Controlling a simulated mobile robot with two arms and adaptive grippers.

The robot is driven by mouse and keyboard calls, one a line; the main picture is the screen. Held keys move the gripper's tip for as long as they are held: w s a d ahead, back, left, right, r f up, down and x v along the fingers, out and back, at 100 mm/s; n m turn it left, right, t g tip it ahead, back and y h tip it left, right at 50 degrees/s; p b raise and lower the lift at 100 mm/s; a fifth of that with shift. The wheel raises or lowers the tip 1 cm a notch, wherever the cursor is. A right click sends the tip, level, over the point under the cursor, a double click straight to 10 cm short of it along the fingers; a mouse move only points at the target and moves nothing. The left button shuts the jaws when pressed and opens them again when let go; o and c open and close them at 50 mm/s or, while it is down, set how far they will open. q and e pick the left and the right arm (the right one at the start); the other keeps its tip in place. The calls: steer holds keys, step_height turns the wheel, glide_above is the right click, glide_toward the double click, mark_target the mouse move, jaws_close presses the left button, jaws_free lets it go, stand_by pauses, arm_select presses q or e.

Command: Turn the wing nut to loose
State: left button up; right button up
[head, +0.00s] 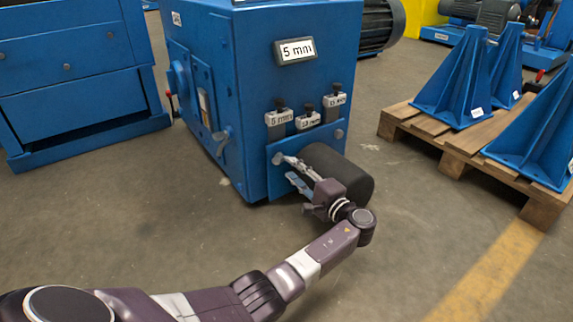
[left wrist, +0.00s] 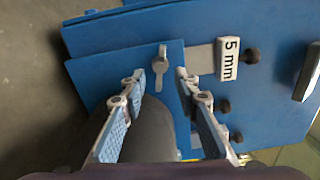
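The wing nut (left wrist: 160,62) is a small silver piece on the blue plate, with a narrow wing pointing toward the bottom of the left wrist view. In the head view it shows only small (head: 278,158), at the upper left of the blue plate (head: 285,185). My left gripper (head: 289,168) is open in front of the plate. In the left wrist view its two fingers (left wrist: 158,84) stand apart, one on each side of the wing nut's wing, with no clear contact. My right gripper is in neither view.
A black motor cylinder (head: 347,175) sticks out from the plate, close beside my left gripper. Three labelled tabs with black knobs, one reading 5 mm (head: 278,118), sit above the plate. A wooden pallet (head: 455,150) with blue brackets stands at right. The floor between is clear.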

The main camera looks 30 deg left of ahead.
arm_select(q)
steer(key=v, duration=0.6)
steer(key=shift+d, duration=0.2)
steer(key=shift+s, duration=0.1)
